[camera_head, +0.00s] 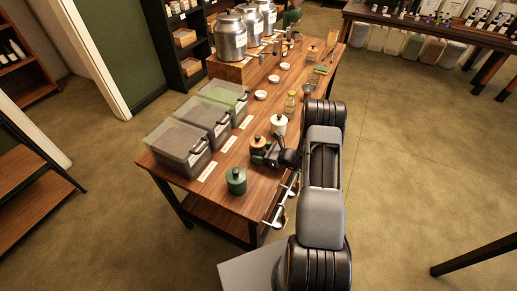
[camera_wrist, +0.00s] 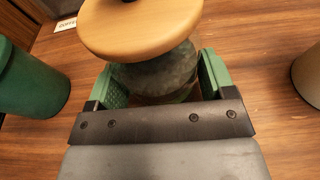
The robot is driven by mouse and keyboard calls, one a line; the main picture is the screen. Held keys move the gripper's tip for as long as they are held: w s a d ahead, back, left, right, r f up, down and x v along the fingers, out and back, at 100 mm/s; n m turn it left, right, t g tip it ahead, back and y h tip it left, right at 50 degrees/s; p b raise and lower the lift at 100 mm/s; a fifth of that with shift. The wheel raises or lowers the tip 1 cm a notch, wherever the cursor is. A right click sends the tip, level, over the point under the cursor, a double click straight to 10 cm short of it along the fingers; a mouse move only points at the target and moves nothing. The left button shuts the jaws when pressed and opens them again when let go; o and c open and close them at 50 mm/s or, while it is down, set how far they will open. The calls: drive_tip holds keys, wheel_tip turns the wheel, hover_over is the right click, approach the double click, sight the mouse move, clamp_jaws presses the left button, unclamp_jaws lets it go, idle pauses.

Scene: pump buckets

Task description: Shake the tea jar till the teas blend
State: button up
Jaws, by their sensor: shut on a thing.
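The tea jar is a clear glass jar (camera_wrist: 155,76) with a round wooden lid (camera_wrist: 140,25) and a dark knob. Greenish-grey contents show through its glass. In the head view its wooden lid (camera_head: 258,142) shows near the table's front right edge. My gripper (camera_head: 262,155) is shut on the jar; in the wrist view its green-padded fingers (camera_wrist: 162,80) press on both sides below the lid. The jar looks upright. I cannot tell whether its base touches the table, nor how mixed the tea is.
Small white bowls (camera_head: 260,95), a glass jar (camera_head: 291,100) and metal urns (camera_head: 230,38) stand farther along.

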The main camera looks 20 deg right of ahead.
sight(262, 142)
drive_tip(key=shift+c, duration=1)
drive_tip(key=shift+r+p, duration=2.85)
drive_tip(key=shift+r, duration=2.2)
